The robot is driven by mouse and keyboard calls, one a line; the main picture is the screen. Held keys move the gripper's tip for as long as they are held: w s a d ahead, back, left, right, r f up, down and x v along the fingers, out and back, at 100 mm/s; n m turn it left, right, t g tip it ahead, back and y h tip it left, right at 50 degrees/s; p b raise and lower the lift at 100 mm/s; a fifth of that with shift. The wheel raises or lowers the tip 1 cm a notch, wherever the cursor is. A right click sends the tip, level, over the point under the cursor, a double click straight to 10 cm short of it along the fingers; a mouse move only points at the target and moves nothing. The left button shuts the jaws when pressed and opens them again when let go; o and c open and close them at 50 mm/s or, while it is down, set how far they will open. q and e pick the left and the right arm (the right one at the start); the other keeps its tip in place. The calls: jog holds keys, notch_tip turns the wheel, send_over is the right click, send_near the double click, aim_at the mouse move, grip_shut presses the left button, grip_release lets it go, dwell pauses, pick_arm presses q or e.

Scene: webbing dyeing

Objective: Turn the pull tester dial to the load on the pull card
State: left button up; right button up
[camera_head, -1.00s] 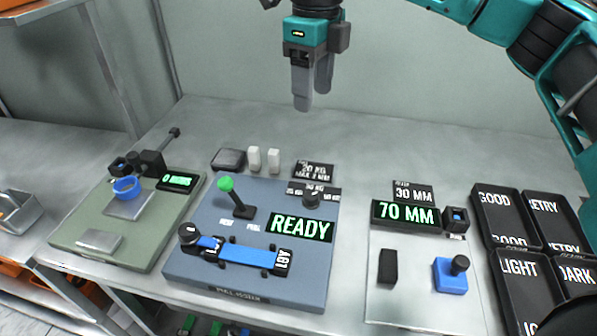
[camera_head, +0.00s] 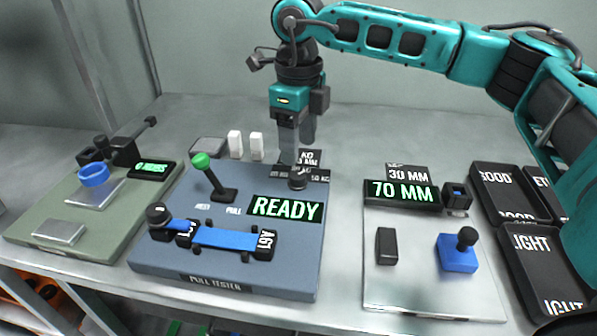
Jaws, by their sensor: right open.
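The pull tester (camera_head: 225,280) is a blue-grey board with a READY display (camera_head: 286,208). Its dial (camera_head: 298,180) is a small black knob at the back right corner, with a small black scale label behind it, partly covered. The pull card (camera_head: 311,158) is a black card behind the dial; my gripper hides its left part, and only "KG" and "3 MM" show. A second ago it read 20 KG, MAX 3 MM. My right gripper (camera_head: 296,146) is open, pointing down above and just behind the dial, not visibly touching it. My left gripper is out of view.
A green-knobbed lever (camera_head: 202,162) and clamped blue webbing (camera_head: 228,237) are on the tester. Two white blocks (camera_head: 246,145) stand behind it. A green board (camera_head: 35,225) is left; a pale board with a 70 MM display (camera_head: 402,192) and black trays (camera_head: 520,255) are right.

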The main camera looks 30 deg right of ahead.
aim_at(298, 175)
notch_tip(298, 175, down, 7)
jog(key=shift+r, duration=0.1)
dwell(0.3)
jog(key=c, duration=1)
